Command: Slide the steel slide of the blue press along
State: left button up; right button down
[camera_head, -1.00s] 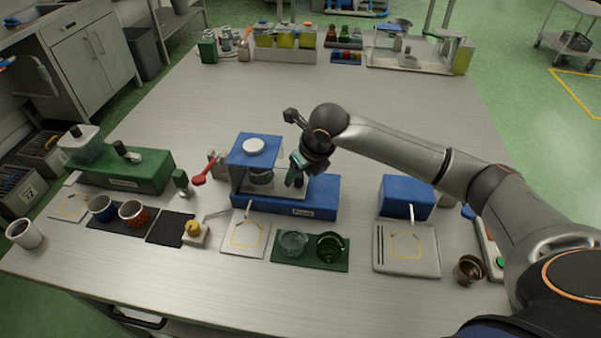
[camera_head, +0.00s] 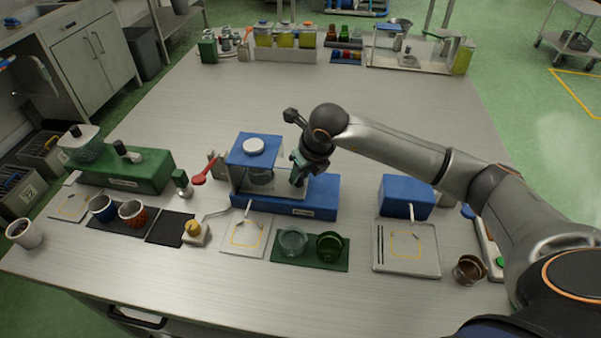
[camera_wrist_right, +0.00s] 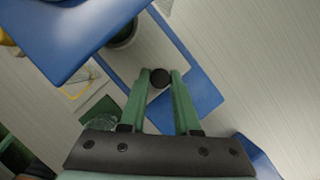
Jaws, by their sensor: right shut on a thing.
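The blue press stands mid-table, with a long blue base (camera_head: 325,192) and a raised blue top (camera_head: 262,142) on clear walls. Its steel slide (camera_wrist_right: 151,52) is a flat grey plate on the base, carrying a small dark knob (camera_wrist_right: 160,77). A dark pot (camera_wrist_right: 125,36) sits at the slide's far part, partly under the blue top. My right gripper (camera_head: 297,180) is over the base, just right of the raised top. In the wrist view its green fingers (camera_wrist_right: 160,80) are shut on the knob. My left gripper is not in view.
A smaller blue block (camera_head: 407,194) stands to the right. A red-handled spoon (camera_head: 206,172) is left of the press.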

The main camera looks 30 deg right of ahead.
dwell(0.9)
jog(key=shift+w+a+b, duration=0.4)
jog(key=shift+a+b, duration=0.1)
jog(key=shift+b, duration=0.1)
jog(key=shift+r, duration=0.1)
jog(key=c, duration=0.6)
grip_release()
jog(key=shift+a, duration=0.1)
jog(key=v, duration=1.2)
jog(key=shift+s+r, duration=0.1)
jog(key=shift+r, duration=0.1)
